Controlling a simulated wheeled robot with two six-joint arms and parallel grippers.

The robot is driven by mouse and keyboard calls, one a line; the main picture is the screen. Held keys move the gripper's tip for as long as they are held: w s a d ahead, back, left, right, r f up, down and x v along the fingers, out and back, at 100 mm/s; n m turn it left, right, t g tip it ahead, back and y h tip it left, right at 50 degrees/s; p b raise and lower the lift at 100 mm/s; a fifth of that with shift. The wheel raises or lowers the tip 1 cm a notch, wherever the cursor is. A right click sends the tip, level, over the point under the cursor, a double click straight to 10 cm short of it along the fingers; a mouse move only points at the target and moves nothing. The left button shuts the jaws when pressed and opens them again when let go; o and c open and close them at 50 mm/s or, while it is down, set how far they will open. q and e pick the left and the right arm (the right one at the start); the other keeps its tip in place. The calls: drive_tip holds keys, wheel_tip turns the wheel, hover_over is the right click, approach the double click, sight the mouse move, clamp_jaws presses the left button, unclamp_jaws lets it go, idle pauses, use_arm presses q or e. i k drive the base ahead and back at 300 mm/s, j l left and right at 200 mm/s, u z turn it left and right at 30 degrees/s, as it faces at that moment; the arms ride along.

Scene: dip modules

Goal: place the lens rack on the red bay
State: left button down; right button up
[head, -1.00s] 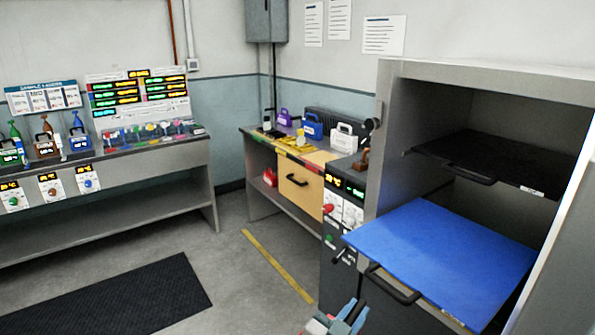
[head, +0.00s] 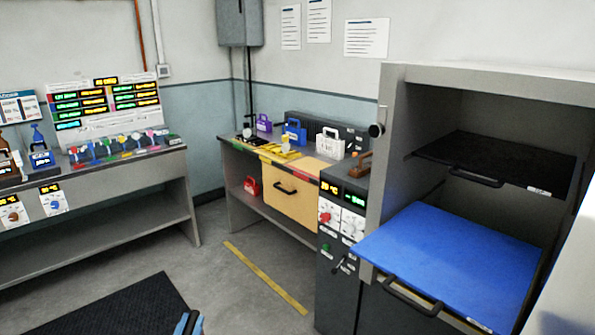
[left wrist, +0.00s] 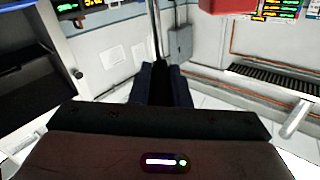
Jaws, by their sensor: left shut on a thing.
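My left gripper (head: 188,322) shows only as a blue tip at the bottom edge of the head view. In the left wrist view its fingers (left wrist: 158,82) are closed around a dark, narrow thing. I cannot tell from these views whether that is the lens rack. The gripper is well in front of and left of that patch, over the floor. My right gripper is not in view.
Purple (head: 264,123), blue (head: 295,133) and white (head: 330,144) handled modules stand on the back bench. A wooden drawer (head: 288,190) is below. A cabinet with a blue shelf (head: 450,260) stands right. A display table (head: 110,180) stands left. The floor between is clear.

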sight(317, 167)
drive_tip(key=i+j+u, duration=0.2)
drive_tip(key=i+j, duration=0.25)
drive_tip(key=i+j+u, duration=0.2)
drive_tip(key=i+j, duration=0.15)
drive_tip(key=i, duration=0.25)
drive_tip(key=i+j+z, duration=0.1)
drive_tip(key=i+z, duration=0.3)
drive_tip(key=i+j+z, duration=0.4)
drive_tip(key=i, duration=0.15)
drive_tip(key=i+j+z, duration=0.25)
drive_tip(key=z, duration=0.25)
drive_tip(key=i+j+z, duration=0.3)
drive_tip(key=z, duration=0.15)
drive_tip(key=i+j+z, duration=0.15)
drive_tip(key=j+z, duration=0.35)
